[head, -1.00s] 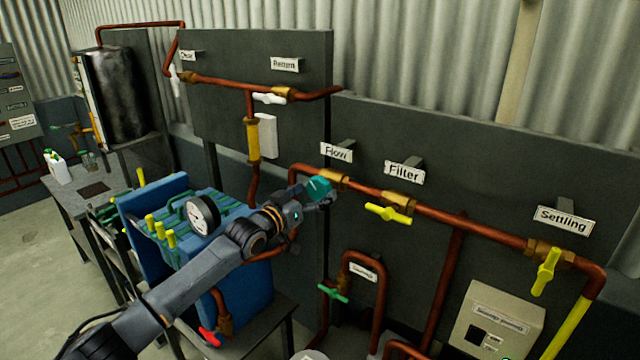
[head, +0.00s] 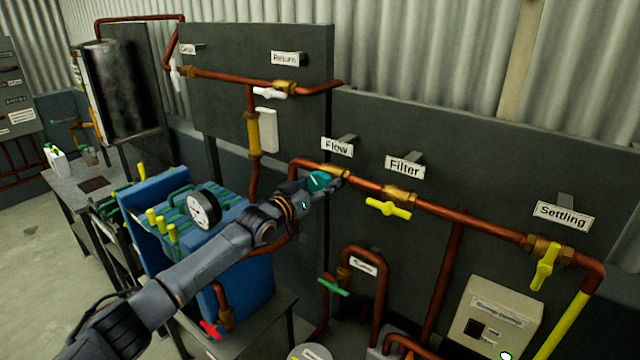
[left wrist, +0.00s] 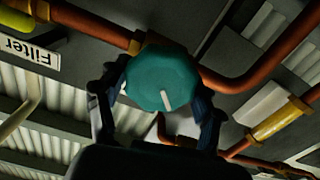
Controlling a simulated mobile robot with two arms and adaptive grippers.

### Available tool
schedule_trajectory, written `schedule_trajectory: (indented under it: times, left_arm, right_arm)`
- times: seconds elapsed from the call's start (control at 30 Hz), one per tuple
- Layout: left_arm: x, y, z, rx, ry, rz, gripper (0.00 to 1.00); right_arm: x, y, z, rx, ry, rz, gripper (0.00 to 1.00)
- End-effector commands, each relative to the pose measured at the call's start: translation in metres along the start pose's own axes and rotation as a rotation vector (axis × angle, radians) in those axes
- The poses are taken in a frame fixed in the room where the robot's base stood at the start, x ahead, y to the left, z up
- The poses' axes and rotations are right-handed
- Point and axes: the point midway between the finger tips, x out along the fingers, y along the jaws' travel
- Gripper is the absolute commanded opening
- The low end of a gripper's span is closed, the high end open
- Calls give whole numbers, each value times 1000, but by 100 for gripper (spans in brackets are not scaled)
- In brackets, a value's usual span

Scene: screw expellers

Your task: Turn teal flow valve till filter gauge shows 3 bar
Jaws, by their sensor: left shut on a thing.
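The teal flow valve (head: 319,181) is a round knob on the copper pipe below the "Flow" sign (head: 337,147). My left gripper (head: 322,184) is shut on it, and the gripper hides part of the knob in the head view. In the left wrist view the teal knob (left wrist: 163,78) shows a pale pointer line, with one finger of my left gripper (left wrist: 158,98) on each side. The filter gauge (head: 203,209), a white dial with a black rim, stands on the blue filter press (head: 160,205). Its reading is too small to tell. My right gripper is not in view.
The yellow filter valve (head: 388,209) lies right of the teal knob, and the yellow settling valve (head: 544,267) farther right. A green valve (head: 334,286) sits below, a red one (head: 210,329) at lower left. Copper pipes run along the dark panel close around my gripper.

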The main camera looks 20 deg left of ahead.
Motion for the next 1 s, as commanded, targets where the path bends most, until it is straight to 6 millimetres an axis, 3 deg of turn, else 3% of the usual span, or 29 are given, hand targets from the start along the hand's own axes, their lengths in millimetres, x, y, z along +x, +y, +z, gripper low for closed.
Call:
schedule_trajectory:
  times: [0.37, 1.0]
  left_arm:
    - [0, -1, 1, -113, 2, 0, 36]
    - [0, -2, 1, -693, 2, 1, 36]
  right_arm:
    - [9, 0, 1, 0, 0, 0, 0]
    - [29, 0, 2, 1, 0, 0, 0]
